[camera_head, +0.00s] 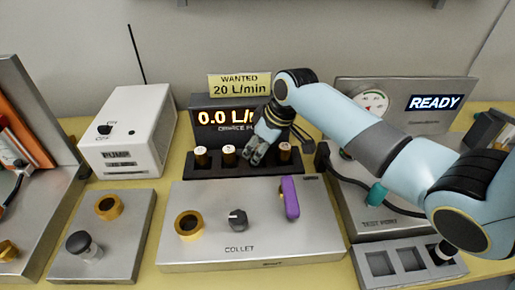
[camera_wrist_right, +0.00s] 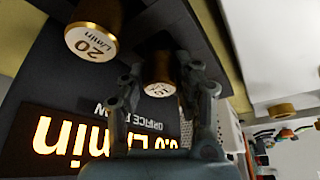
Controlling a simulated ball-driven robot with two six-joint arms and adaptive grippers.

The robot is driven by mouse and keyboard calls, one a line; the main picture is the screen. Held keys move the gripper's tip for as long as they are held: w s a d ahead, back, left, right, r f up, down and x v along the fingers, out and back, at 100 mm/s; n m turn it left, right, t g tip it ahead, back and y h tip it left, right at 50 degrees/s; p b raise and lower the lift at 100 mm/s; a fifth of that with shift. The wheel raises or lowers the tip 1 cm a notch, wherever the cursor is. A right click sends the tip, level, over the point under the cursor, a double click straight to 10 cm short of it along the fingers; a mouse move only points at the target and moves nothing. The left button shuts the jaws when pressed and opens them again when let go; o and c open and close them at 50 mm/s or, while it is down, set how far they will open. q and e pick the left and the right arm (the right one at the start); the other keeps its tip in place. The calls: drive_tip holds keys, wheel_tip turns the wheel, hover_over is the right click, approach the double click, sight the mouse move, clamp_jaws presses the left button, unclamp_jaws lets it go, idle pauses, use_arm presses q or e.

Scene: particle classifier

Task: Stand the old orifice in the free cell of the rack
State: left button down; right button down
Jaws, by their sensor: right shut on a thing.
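The black rack (camera_head: 215,173) stands at the back middle, below the flow display. Brass orifices with white tops stand in it: one at the far left (camera_head: 201,156), one beside it (camera_head: 229,154), one on the right (camera_head: 285,152). My right gripper (camera_head: 255,154) is at the rack, between the second and the right one. In the wrist view it is shut on a dark brass orifice (camera_wrist_right: 160,72), its label too blurred to read surely. An orifice marked 20 L/min (camera_wrist_right: 92,40) stands beside it. Whether the held orifice touches the rack floor is hidden. My left gripper is out of view.
The collet panel (camera_head: 250,250) with a brass ring, knob and purple lever lies in front of the rack. The display (camera_head: 225,118) reads 0.0, under a sign wanting 20 L/min. The pump box (camera_head: 128,130) is left; the test port unit (camera_head: 385,218) is right.

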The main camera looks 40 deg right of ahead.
drive_tip(key=shift+f, duration=0.1)
drive_tip(key=c, duration=1)
unclamp_jaws()
drive_tip(key=p+v, duration=0.1)
drive_tip(key=v, duration=1.1)
drive_tip(key=shift+s, duration=0.1)
